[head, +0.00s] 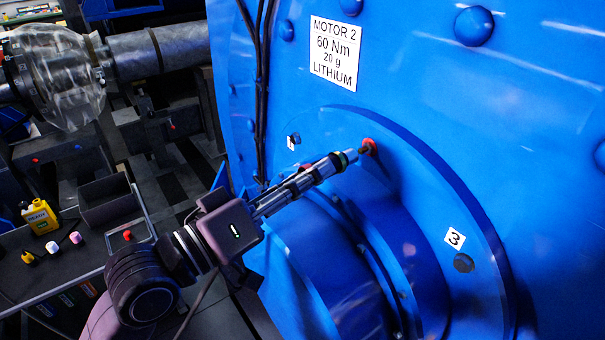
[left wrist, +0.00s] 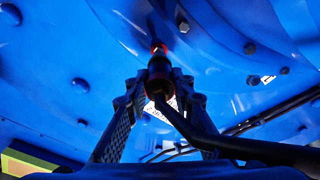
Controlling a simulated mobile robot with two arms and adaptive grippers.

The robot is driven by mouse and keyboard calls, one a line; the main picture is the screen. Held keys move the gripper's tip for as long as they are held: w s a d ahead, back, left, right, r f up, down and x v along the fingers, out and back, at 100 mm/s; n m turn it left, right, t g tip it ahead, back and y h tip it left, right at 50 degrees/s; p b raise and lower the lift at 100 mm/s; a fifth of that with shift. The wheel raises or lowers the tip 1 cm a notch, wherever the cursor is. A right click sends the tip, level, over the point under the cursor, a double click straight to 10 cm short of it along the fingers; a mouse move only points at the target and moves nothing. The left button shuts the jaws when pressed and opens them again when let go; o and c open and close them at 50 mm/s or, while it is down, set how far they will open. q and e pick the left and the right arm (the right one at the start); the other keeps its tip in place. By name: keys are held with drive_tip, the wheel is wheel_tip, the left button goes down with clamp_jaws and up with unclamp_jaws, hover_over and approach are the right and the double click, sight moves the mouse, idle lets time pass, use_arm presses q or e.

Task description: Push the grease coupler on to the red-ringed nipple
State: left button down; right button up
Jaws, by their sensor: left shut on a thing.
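The red-ringed nipple (head: 369,146) sits on the round blue flange of the motor. My left gripper (head: 318,174) is shut on the grease coupler (head: 346,157), a slim dark and metallic piece whose tip points at the nipple. The tip is right at the nipple in the head view; I cannot tell whether it is seated. In the left wrist view, the coupler (left wrist: 159,78) stands between the two fingers of my left gripper (left wrist: 160,88), with a red ring (left wrist: 159,47) just beyond its tip. A dark hose runs from the coupler to the lower right. My right gripper is out of view.
The blue motor housing (head: 420,60) fills the right, with a "MOTOR 2" label (head: 335,52) and a tag "3" (head: 455,238) beside a dark round fitting (head: 464,263). Black cables (head: 262,90) run down the housing. A yellow bottle (head: 40,217) stands lower left.

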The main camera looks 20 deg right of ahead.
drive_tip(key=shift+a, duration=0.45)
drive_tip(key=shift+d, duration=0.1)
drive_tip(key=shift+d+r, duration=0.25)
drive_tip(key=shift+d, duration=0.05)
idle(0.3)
use_arm(q)
drive_tip(key=shift+p, duration=0.55)
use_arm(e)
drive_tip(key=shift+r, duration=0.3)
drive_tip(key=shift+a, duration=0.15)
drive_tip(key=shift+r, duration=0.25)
